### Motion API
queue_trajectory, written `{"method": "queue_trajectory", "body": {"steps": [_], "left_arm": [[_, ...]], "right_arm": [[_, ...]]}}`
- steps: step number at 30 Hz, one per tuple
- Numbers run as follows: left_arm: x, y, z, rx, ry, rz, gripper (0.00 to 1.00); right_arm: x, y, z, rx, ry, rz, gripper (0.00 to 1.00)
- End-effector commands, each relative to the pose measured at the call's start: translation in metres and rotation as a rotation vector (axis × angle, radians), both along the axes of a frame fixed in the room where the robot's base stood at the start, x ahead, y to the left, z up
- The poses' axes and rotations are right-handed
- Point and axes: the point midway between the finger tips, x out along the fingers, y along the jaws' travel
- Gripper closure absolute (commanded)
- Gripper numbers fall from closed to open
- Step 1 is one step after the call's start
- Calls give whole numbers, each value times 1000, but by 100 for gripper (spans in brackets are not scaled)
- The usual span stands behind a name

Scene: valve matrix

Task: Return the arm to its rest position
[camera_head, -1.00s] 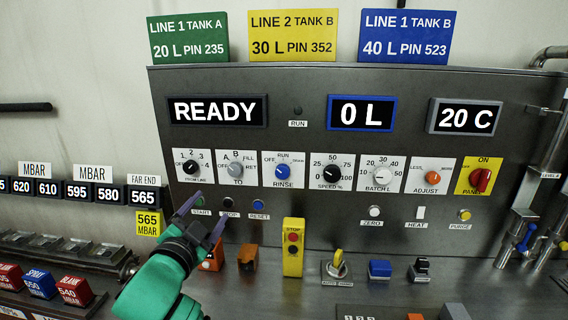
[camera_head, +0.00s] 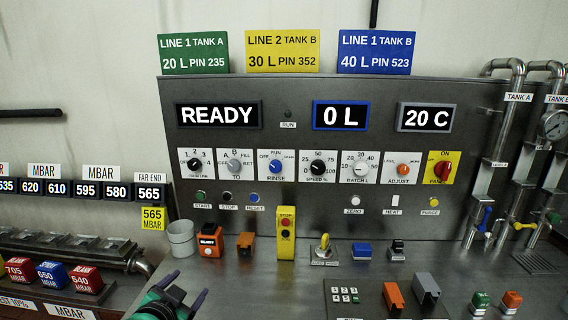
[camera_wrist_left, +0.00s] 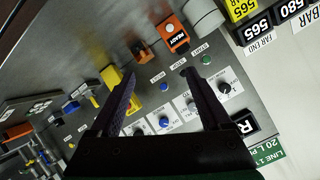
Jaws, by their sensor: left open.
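My left gripper (camera_head: 182,300) is at the bottom of the head view, low in front of the panel, with its green arm at the bottom edge. Its two dark fingers are apart and nothing is between them. In the left wrist view the open fingers (camera_wrist_left: 158,90) frame the panel's knobs and buttons from a distance. The control panel (camera_head: 300,95) stands beyond the gripper, with displays reading READY, 0 L and 20 C. My right gripper does not show in either view.
An orange block (camera_head: 210,242), a grey cup (camera_head: 181,238) and a yellow stop box (camera_head: 286,235) stand along the panel's foot. Red and blue blocks (camera_head: 86,279) sit at the left. Pipes with valves (camera_head: 500,150) rise at the right. The bench middle (camera_head: 270,285) is clear.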

Motion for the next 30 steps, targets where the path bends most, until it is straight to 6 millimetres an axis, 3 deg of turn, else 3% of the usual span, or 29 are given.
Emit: {"method": "queue_trajectory", "body": {"steps": [5,9,18,24,30], "left_arm": [[-46,9,-68,-98,238,75,19],[-95,14,-118,-170,441,142,19],[-207,17,-189,-286,830,277,19],[-193,15,-271,-272,856,274,19],[-208,16,-370,-259,898,274,19]], "right_arm": [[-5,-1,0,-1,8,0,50],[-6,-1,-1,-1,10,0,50],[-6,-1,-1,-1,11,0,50],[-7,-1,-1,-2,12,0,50],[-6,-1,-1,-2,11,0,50]]}}
